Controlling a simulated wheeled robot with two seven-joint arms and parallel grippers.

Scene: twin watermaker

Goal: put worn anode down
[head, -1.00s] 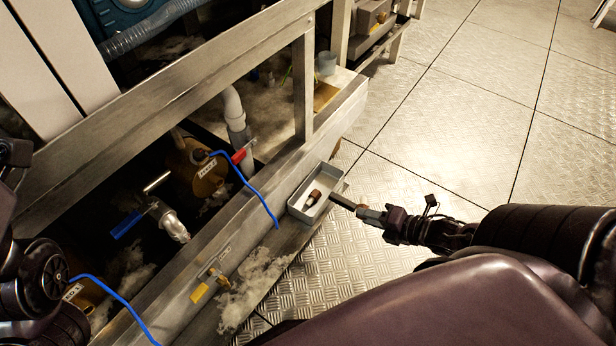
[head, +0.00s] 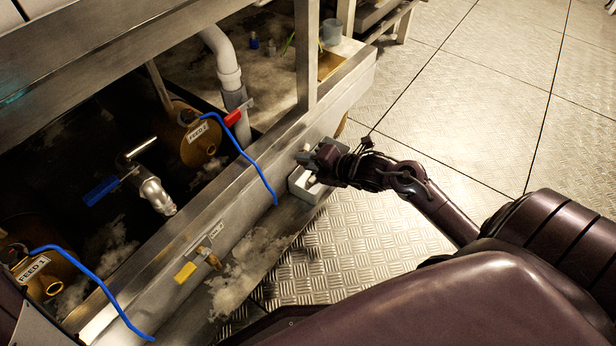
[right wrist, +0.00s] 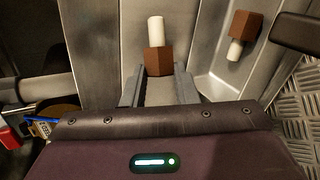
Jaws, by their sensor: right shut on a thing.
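My right gripper (head: 312,163) is at the grey tray (head: 303,190) on the ledge, covering much of it in the head view. In the right wrist view, the right gripper (right wrist: 157,73) is shut on an anode (right wrist: 157,60), a brown hexagonal head with a pale cylinder pointing away from me. The tray (right wrist: 212,86) is to its right. A similar brown-and-white piece (right wrist: 243,32) lies inside the tray. The held anode is beside that piece, not touching it; its height above the tray is unclear. My left gripper is out of view.
A metal frame rail (head: 250,160) runs beside the tray. Behind it are the FEED 2 housing (head: 200,140), a red-handled valve (head: 233,117) and a blue cable (head: 250,165). The plate floor (head: 450,120) is clear on the right.

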